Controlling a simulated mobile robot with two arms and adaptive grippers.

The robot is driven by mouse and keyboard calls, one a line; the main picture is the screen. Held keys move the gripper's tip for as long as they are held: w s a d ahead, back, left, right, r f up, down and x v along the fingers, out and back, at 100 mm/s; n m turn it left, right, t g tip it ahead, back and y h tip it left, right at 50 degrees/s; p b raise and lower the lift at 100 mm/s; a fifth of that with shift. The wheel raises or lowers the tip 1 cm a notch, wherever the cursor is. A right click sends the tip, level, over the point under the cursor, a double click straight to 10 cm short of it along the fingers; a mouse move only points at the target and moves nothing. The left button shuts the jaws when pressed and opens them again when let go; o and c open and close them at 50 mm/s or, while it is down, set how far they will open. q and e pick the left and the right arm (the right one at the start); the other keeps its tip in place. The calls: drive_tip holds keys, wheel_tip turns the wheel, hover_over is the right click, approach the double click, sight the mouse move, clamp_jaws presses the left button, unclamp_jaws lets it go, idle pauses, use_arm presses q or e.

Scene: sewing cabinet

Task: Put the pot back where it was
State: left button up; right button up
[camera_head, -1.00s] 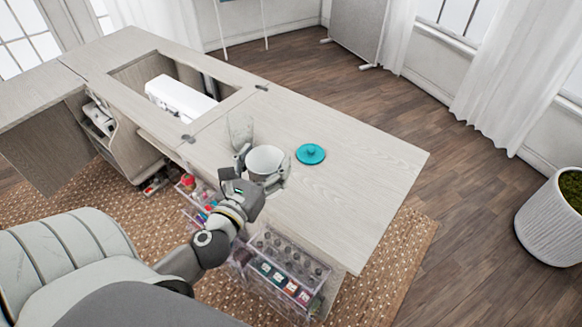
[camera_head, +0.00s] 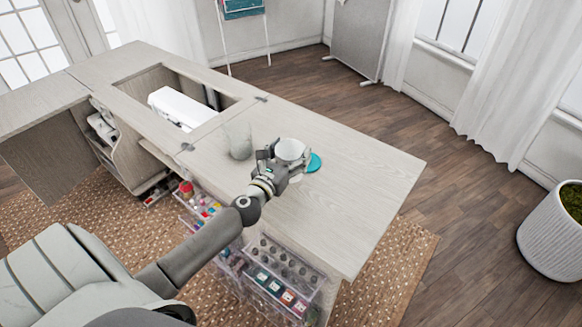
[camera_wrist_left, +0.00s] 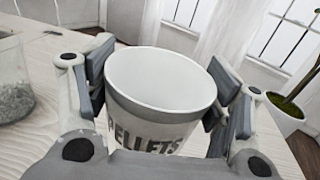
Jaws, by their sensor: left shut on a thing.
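The pot (camera_head: 290,149) is a small white cup, held by my left gripper (camera_head: 281,160) over the cabinet top. In the left wrist view the pot (camera_wrist_left: 160,85) stands upright between the two finger pads, with dark lettering ending in "ELLETS" on its side and a grey band under its rim. My left gripper is shut on it. A teal round lid (camera_head: 315,162) lies on the cabinet top, partly hidden behind the pot and gripper. Whether the pot touches the surface cannot be told. My right gripper is not in view.
A clear glass (camera_head: 238,141) with grey contents stands left of the pot; it also shows in the left wrist view (camera_wrist_left: 14,85). The cabinet top (camera_head: 365,185) is bare to the right. Clear drawers (camera_head: 280,275) with sewing items project below its front edge. A white machine (camera_head: 182,106) sits in the recess.

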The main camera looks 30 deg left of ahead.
sight(294, 157)
use_arm(q)
drive_tip(key=shift+w+a+f+b, duration=0.2)
drive_tip(key=shift+w+f, duration=0.1)
drive_tip(key=shift+f, duration=0.15)
drive_tip(key=shift+w+a+f+b, duration=0.2)
drive_tip(key=shift+w+f, duration=0.1)
drive_tip(key=shift+f, duration=0.1)
drive_tip(key=f+b, duration=0.2)
drive_tip(key=f, duration=0.1)
drive_tip(key=shift+w+f+b, duration=0.2)
drive_tip(key=shift+f+b, duration=0.05)
drive_tip(key=shift+b, duration=0.15)
drive_tip(key=shift+r, duration=0.1)
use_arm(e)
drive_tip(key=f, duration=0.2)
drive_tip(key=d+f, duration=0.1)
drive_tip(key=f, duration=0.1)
use_arm(q)
drive_tip(key=o, duration=1.2)
drive_tip(key=shift+f, duration=0.2)
drive_tip(key=shift+c, duration=0.2)
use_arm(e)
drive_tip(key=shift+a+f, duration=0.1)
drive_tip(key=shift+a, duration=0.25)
